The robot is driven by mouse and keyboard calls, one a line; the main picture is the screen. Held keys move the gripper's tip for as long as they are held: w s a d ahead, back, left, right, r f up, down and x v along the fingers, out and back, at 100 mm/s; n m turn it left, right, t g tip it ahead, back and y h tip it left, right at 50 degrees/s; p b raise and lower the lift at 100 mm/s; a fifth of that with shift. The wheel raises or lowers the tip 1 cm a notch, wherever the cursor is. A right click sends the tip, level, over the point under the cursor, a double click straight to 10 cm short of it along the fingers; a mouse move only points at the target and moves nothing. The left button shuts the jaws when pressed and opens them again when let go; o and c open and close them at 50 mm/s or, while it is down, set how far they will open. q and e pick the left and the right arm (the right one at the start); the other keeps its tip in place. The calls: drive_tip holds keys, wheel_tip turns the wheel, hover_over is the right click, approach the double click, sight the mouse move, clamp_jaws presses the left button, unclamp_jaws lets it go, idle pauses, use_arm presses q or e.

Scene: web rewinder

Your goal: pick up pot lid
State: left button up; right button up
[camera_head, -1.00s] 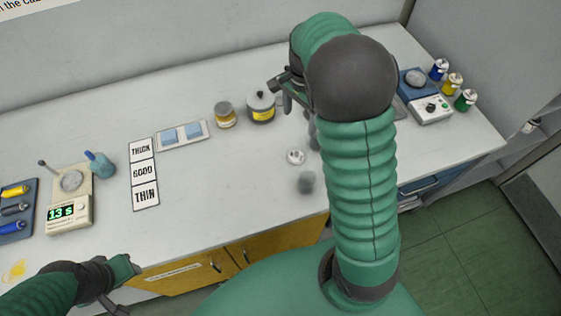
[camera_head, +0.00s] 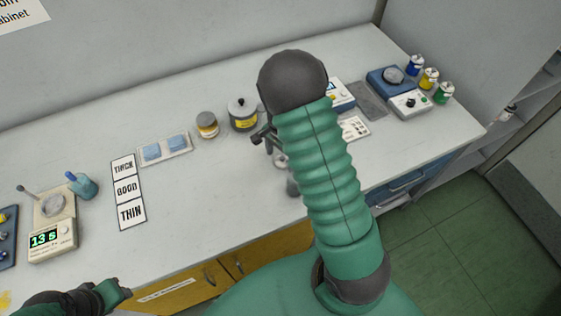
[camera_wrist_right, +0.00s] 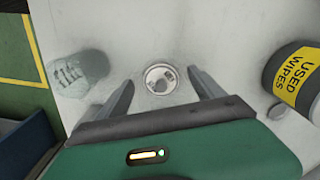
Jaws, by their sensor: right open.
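A small round disc with a white rim and grey inside (camera_wrist_right: 160,78), lid-like, lies flat on the counter. In the head view it shows partly (camera_head: 281,160), covered by my right arm. My right gripper (camera_wrist_right: 160,86) is open and empty, a finger on each side of the disc in the wrist view; I cannot tell the height between them. The pot's label reads USED WIPES in the wrist view (camera_wrist_right: 297,77). My left gripper (camera_head: 118,291) is at the lower left, its jaws unclear.
A grey cup (camera_wrist_right: 80,77) stands left of the disc in the wrist view. A tray with blue pads (camera_head: 165,149) and a THICK/GOOD/THIN card (camera_head: 127,190) lie left. The front counter between card and cup is clear.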

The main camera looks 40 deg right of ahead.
drive_tip(key=shift+d+f, duration=0.25)
drive_tip(key=shift+f, duration=0.15)
drive_tip(key=shift+w+d+f, duration=0.1)
drive_tip(key=shift+d+f, duration=0.05)
drive_tip(key=shift+d, duration=0.3)
drive_tip(key=shift+c, duration=1.2)
drive_tip(key=shift+a, duration=0.45)
drive_tip(key=c, duration=1)
drive_tip(key=shift+r, duration=0.2)
drive_tip(key=shift+c, duration=0.9)
drive_tip(key=shift+d, duration=0.15)
